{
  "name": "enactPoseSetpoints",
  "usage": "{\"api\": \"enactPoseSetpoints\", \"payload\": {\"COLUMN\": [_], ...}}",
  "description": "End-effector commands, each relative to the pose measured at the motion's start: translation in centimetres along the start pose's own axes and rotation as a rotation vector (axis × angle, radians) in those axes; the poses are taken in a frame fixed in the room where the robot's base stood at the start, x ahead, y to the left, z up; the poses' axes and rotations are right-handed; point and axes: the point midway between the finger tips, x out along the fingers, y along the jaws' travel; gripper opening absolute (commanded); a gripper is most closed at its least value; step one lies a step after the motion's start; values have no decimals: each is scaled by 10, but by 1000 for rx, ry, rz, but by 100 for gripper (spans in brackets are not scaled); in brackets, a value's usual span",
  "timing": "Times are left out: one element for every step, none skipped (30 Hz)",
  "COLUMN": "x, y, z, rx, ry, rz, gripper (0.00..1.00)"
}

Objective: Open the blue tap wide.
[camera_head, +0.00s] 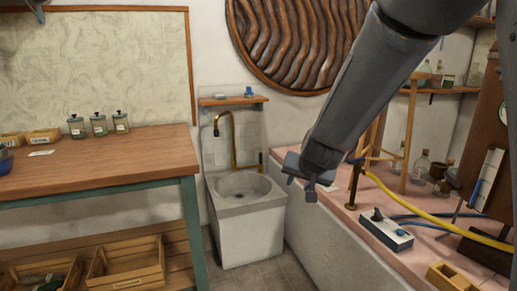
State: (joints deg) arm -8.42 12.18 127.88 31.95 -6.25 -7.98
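My gripper (313,190) points down at the bench's left edge, near the sink, and appears apart from the post. I see nothing held in it, but its finger gap is not clear.
A stone sink (245,215) with a brass spout (233,140) stands left of my gripper. A wooden table (100,165) is at left. Floor shows between.

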Motion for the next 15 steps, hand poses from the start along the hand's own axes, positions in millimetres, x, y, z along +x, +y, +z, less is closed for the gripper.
{"api": "enactPoseSetpoints", "payload": {"x": [-15, -25, -39, -49, -59, -72, -81, -89, -99, -106, -113, -121, -128, -134, -141], "y": [-4, -4, -2, 0, 3, 8, 12, 16, 22, 26, 30, 36, 41, 45, 51], "z": [30, 49, 73, 90, 106, 126, 139, 150, 164, 174, 182, 193, 200, 207, 216], "rx": [-44, -69, -103, -128, -153, -181, -202, -219, -241, -256, -270, -287, -299, -310, -325], "ry": [-84, -139, -210, -260, -308, -365, -405, -440, -482, -512, -539, -572, -596, -619, -647], "rz": [-27, -38, -45, -49, -50, -49, -46, -42, -37, -31, -26, -17, -11, -4, 5], "gripper": [33, 33, 33, 33, 33, 33, 33, 33, 33, 33, 33, 33, 33, 33, 33]}}
